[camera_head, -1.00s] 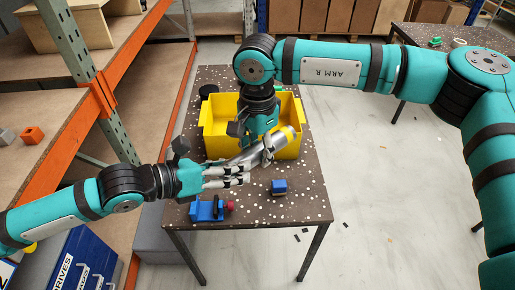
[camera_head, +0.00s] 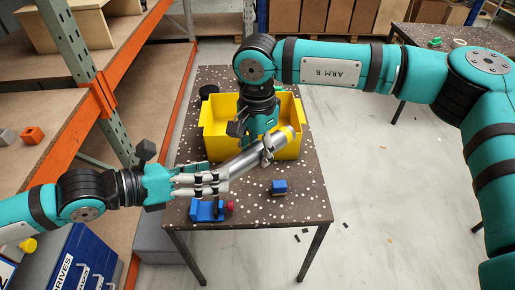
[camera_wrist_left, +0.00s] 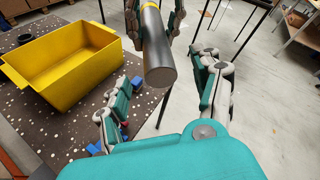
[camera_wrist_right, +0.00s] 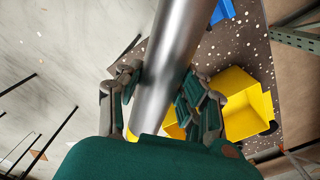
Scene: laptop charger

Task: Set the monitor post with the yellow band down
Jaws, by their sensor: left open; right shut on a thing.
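The monitor post (camera_head: 242,160) is a grey metal cylinder with a yellow band (camera_head: 289,133) near its right end. My right gripper (camera_head: 265,148) is shut on it near the band and holds it tilted above the table, in front of the yellow bin. The post also shows in the right wrist view (camera_wrist_right: 172,68), between the fingers, and in the left wrist view (camera_wrist_left: 157,50). My left gripper (camera_head: 222,183) is open near the post's lower left end. In the left wrist view its fingers (camera_wrist_left: 165,100) are apart with nothing between them; the post's end is beyond them.
The yellow bin (camera_head: 215,145) stands on the speckled table (camera_head: 300,195). A blue vise-like tool (camera_head: 205,211) with a red knob and a small blue block (camera_head: 279,187) lie near the front edge. Shelving with an orange beam (camera_head: 160,100) stands on the left.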

